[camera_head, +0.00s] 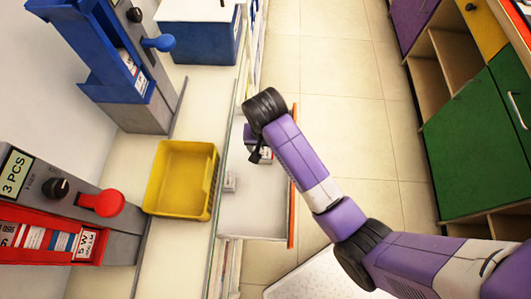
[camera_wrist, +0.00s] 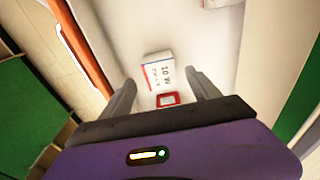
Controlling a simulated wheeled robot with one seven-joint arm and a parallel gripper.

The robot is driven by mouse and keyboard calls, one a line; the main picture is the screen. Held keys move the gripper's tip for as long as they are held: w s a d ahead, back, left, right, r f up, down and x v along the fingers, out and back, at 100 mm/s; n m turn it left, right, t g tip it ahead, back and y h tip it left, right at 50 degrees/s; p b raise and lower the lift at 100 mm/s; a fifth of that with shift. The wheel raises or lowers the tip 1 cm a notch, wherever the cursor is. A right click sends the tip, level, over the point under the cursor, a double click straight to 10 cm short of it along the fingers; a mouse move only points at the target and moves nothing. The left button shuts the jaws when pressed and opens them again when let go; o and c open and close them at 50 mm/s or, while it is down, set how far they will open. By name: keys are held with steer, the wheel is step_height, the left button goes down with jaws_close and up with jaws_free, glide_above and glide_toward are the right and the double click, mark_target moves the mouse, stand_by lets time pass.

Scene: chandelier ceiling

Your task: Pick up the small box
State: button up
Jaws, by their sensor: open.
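A small white box (camera_wrist: 158,72) with printed text lies in the wrist view, and a red-edged panel shows just below it. I cannot tell if the panel is part of the same box. My gripper (camera_wrist: 160,78) is open, with its two dark fingers apart on either side of the box in the picture. Nothing is held. In the head view my gripper (camera_head: 256,152) is over a white drawer or shelf (camera_head: 250,212), mostly hidden by my arm. Part of a small box (camera_head: 267,156) shows beside it.
Another small box (camera_head: 229,182) lies on the white surface, to the left. An orange edge (camera_head: 292,205) borders that surface on the right. A yellow bin (camera_head: 181,178) and dispensers with red (camera_head: 102,203) and blue (camera_head: 158,43) knobs stand on the left counter. Tiled floor is clear.

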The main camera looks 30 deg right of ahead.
mark_target(266, 152)
step_height(266, 152, down, 4)
steer(key=shift+w+f, duration=0.15)
steer(key=shift+f, duration=0.1)
steer(key=c, duration=1.4)
steer(key=shift+c, duration=0.2)
